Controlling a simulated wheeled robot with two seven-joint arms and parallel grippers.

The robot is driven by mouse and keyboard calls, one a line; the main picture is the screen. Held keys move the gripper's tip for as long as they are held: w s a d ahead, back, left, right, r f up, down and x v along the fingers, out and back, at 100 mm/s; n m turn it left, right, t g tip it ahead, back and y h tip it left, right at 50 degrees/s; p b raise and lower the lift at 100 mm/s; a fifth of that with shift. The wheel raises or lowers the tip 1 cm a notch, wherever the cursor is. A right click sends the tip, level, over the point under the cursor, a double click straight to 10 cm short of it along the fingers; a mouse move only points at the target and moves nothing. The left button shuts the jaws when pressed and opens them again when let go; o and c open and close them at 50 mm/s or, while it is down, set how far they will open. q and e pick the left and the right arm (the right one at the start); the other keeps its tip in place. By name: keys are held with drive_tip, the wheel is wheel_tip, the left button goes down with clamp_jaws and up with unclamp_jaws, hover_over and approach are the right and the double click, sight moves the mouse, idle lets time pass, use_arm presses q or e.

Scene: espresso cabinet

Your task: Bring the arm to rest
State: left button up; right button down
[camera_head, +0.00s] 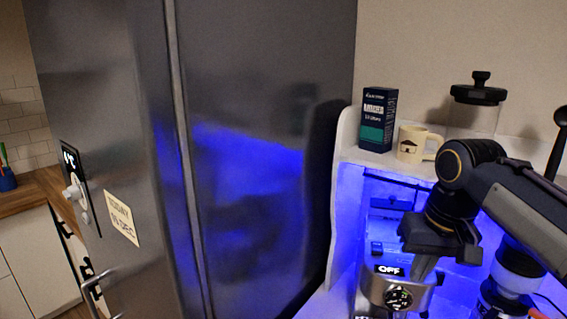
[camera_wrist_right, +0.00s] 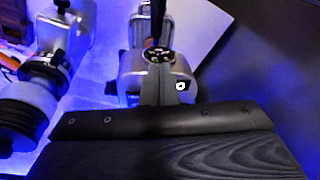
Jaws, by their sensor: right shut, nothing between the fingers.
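My right arm (camera_head: 520,205) comes in from the right in the head view and reaches down in front of the lit espresso cabinet. My right gripper (camera_head: 422,270) is shut and empty, its fingers pointing down just over the top of the espresso machine (camera_head: 392,290). I cannot tell whether the fingertips touch the machine. In the right wrist view, the shut fingers (camera_wrist_right: 155,88) overlap the machine's front (camera_wrist_right: 180,80) and gauge, partly hiding them. The machine's display reads OFF in the head view. My left gripper is not in view.
The cabinet (camera_head: 345,190) glows blue inside. On its top stand a dark box (camera_head: 377,120), a mug with a house picture (camera_head: 411,145) and a black-lidded jar (camera_head: 475,115). A large grey fridge (camera_head: 255,130) stands to the left. A grinder-like device (camera_head: 515,275) is right of the machine.

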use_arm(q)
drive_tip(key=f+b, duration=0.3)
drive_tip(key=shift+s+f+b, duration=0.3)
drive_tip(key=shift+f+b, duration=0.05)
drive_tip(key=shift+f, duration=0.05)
use_arm(e)
drive_tip(key=s+a+f+t+y, duration=0.2)
drive_tip(key=s+f+t+y, duration=0.1)
drive_tip(key=s+f, duration=1.6)
drive_tip(key=shift+s+a+f+t, duration=0.25)
drive_tip(key=shift+a+f+t, duration=0.15)
drive_tip(key=shift+f, duration=0.2)
